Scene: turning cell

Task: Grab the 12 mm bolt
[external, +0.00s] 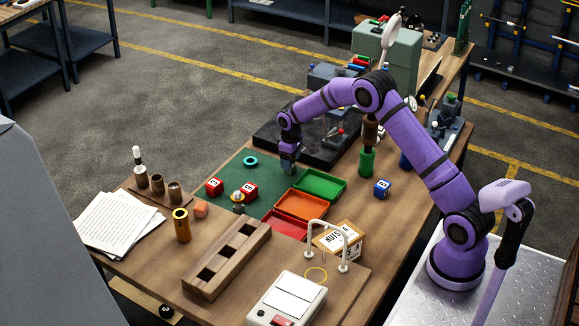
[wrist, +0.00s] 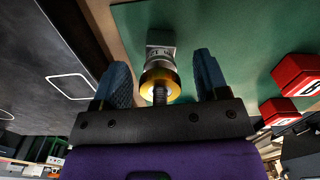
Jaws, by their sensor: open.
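The likely 12 mm bolt (external: 238,207) stands upright near the front edge of the green mat (external: 262,206). A yellow ring sits around its shaft. In the wrist view the bolt (wrist: 160,54) shows upside down, with a grey head bearing small marks, the yellow ring and a dark shaft end. My gripper (external: 288,170) is over the mat, up and to the right of the bolt in the external view. Its jaws are open and empty. In the wrist view the bolt lines up between the two fingers (wrist: 161,68), but the external view shows it apart from them.
Red cubes (external: 214,187) (external: 249,191) lie close behind the bolt. Green (external: 340,187), orange (external: 300,219) and red (external: 276,224) trays stand to its right.

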